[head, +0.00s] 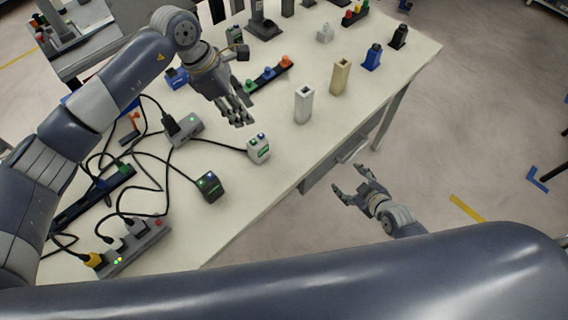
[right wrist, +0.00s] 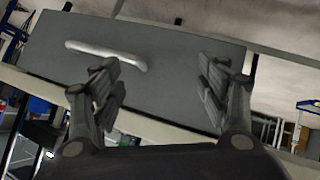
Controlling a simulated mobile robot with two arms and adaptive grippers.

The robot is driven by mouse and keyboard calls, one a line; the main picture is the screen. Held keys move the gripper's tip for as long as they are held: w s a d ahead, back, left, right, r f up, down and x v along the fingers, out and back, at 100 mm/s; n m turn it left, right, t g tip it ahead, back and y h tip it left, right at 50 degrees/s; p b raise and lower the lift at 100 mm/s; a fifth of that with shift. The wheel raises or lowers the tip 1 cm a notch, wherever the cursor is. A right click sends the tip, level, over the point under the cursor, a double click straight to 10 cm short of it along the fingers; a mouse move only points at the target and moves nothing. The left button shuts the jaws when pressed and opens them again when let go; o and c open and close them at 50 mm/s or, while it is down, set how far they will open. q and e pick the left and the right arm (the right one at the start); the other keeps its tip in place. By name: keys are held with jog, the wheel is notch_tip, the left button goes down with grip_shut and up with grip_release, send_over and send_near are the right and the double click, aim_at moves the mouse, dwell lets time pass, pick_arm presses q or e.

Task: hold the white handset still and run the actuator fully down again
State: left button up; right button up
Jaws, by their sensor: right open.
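The white handset (head: 259,149) stands on the table near its front edge, with small buttons on top and a green label. A black cable runs from it to a grey box (head: 187,131). My left gripper (head: 240,118) is above the table, behind and left of the white handset and apart from it; its finger gap is unclear. My right gripper (head: 352,186) is open and empty, off the table's front edge. In the right wrist view its fingers (right wrist: 160,92) are spread before a grey drawer front. I cannot tell which thing is the actuator.
A dark handset (head: 210,187) stands left of the white one. Cables and a grey power strip (head: 136,248) crowd the table's left. A white block (head: 303,105) and a tan block (head: 340,77) stand right. The drawer (right wrist: 190,75) has a handle (right wrist: 105,53).

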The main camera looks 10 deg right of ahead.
jog(key=w+a+r+t+y, duration=0.1)
jog(key=w+a+r, duration=0.1)
jog(key=r, duration=0.3)
jog(key=w+a+r+n+y, duration=0.1)
jog(key=a+r, duration=0.2)
jog(key=r, duration=0.1)
jog(key=w+a+r+t+y, duration=0.1)
jog(key=w+a+r, duration=0.1)
jog(key=r, duration=0.3)
jog(key=m+g+y, duration=0.1)
jog(key=m+y, duration=0.1)
jog(key=y, duration=0.1)
send_near(264, 153)
jog(key=shift+w+a, duration=0.35)
jog(key=shift+w, duration=0.2)
jog(key=shift+w+a, duration=0.15)
jog(key=shift+a, duration=0.1)
jog(key=x, duration=1)
jog(key=shift+w+f, duration=0.15)
jog(key=shift+f, duration=0.1)
jog(key=c, duration=1.2)
pick_arm(q)
grip_shut()
pick_arm(e)
jog(key=shift+c, duration=0.3)
